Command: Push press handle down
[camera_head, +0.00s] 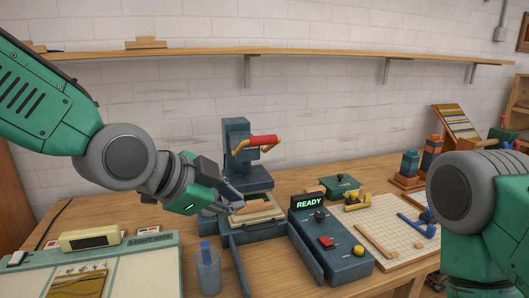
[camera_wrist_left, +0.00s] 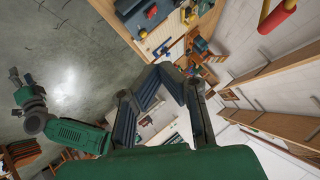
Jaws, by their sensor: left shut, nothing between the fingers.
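The press (camera_head: 237,150) is a blue-grey column machine at the back middle of the bench. Its red handle bar (camera_head: 264,140) sits level between yellow arms, up near the column's top. The handle also shows at the top right of the left wrist view (camera_wrist_left: 278,16). My left gripper (camera_head: 238,207) is shut and empty, in front of and below the handle, apart from it. It appears over the press's front tray (camera_head: 262,213) in the head view; any contact there is unclear. My right gripper is outside the head view; a small claw (camera_wrist_left: 22,78) in the left wrist view seems to be it.
A control box (camera_head: 340,255) with a green READY display stands right of the press. A cup (camera_head: 207,270) stands in front. A light box (camera_head: 150,240) lies left, a gridded board (camera_head: 385,218) right. A shelf (camera_head: 290,53) runs along the wall.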

